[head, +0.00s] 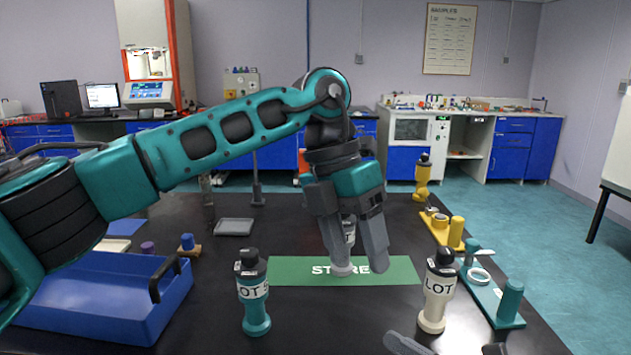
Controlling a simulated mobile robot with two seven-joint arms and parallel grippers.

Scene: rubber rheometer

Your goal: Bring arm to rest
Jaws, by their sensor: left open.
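My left arm reaches in from the left across the table. My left gripper (358,254) points down, open, over the green STORE mat (395,271). A whitish bottle (341,268) stands upright on the mat, partly hidden behind the gripper's fingers. The fingers look empty, but I cannot tell how near they are to the bottle. A grey tip, likely of my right gripper (406,345), shows at the bottom edge. Its jaws are mostly out of view.
A teal bottle (255,313) and a cream LOT bottle (433,312) stand in front of the mat. A blue crate (95,318) is at left, a grey tray (234,227) behind. Teal (490,300) and yellow (440,229) holders line the right, near a yellow bottle (422,180).

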